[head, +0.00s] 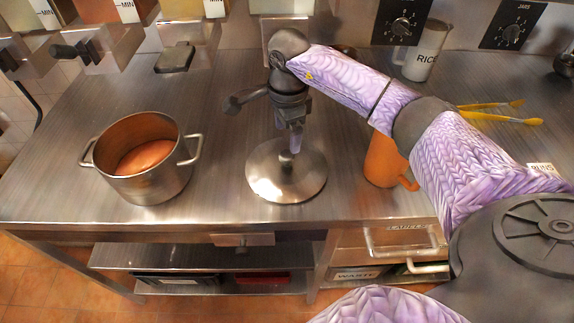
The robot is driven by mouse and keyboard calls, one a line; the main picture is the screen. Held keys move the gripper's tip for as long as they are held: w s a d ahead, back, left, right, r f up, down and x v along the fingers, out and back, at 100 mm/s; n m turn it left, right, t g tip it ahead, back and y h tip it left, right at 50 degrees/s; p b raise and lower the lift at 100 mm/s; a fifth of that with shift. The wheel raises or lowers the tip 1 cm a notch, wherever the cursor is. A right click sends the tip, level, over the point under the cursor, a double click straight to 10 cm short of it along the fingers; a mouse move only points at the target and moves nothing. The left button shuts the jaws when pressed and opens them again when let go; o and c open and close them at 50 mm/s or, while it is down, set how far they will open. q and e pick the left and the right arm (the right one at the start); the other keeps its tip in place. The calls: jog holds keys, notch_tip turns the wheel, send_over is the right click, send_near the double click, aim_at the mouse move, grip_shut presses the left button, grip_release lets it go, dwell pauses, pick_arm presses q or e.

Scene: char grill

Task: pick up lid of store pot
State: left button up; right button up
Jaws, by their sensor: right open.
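The steel lid (263,183) lies flat on the metal counter near its front edge, a round disc with a small knob at its centre. The steel pot (152,190) stands open to the left of the lid, with two side handles and an orange-brown inside. My right gripper (294,147) reaches in from the right and points down over the middle of the lid. Its jaws are open at the knob, which they partly hide; I cannot tell whether they touch it. My left gripper is not in view.
An orange mug (382,163) stands right of the lid, close to my right arm. Knobs and dispensers line the back. The counter (225,195) is clear between pot and lid.

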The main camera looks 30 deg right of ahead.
aim_at(287, 154)
notch_tip(287, 154, down, 8)
jog(key=shift+r+b, duration=0.25)
jog(key=shift+b, duration=0.35)
jog(key=shift+r, duration=0.15)
grip_shut()
